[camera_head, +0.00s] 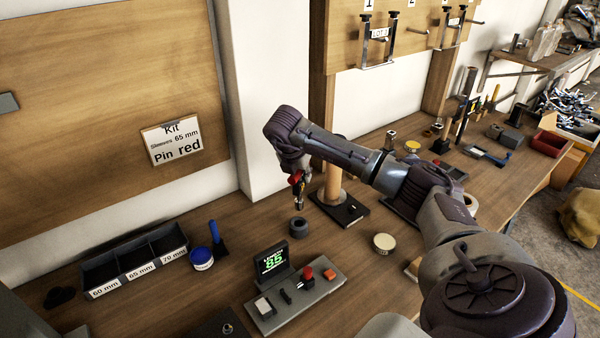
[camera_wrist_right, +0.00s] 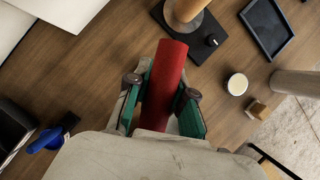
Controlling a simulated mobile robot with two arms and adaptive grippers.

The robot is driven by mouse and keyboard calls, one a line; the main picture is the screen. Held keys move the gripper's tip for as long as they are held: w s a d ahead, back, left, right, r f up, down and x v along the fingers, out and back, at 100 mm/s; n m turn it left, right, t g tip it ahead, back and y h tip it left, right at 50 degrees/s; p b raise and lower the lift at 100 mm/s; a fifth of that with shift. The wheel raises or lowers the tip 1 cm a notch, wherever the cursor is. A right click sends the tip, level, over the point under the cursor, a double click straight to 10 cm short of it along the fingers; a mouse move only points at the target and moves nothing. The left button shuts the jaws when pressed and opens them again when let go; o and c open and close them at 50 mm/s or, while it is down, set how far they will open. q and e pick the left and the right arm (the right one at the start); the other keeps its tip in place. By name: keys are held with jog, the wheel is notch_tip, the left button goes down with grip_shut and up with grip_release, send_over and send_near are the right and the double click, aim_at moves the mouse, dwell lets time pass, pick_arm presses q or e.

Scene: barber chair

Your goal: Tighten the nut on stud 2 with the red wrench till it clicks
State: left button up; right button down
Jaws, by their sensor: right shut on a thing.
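My right gripper (camera_head: 297,184) reaches in from the right and is shut on a red cylindrical handle, which I take to be the red wrench (camera_head: 294,180). In the right wrist view the red handle (camera_wrist_right: 166,85) lies between the green-sided fingers (camera_wrist_right: 163,100). In the head view a dark tip points down from the gripper, above and apart from a short dark cylinder (camera_head: 298,228) on the bench. A board at the top carries number labels 1 and 2 (camera_head: 411,3), with a short peg (camera_head: 420,31) under the 2. I cannot make out a nut there. My left gripper is out of view.
A control box with a green display reading 85 (camera_head: 272,262) stands in front. A round tin (camera_head: 384,243) lies to the right.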

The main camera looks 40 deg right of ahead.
jog(key=shift+w+f, duration=0.1)
jog(key=shift+w, duration=0.15)
jog(key=shift+w+f+b, duration=0.1)
jog(key=shift+f+b, duration=0.1)
jog(key=shift+b, duration=0.2)
jog(key=shift+f+b, duration=0.4)
jog(key=shift+f, duration=0.35)
jog(key=shift+f+b, duration=1.95)
jog(key=shift+f, duration=0.15)
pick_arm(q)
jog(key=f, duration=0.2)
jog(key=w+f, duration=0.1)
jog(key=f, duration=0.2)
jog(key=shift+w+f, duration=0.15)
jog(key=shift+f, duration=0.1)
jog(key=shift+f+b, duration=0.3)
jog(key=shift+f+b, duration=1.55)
pick_arm(e)
jog(key=shift+f, duration=1.9)
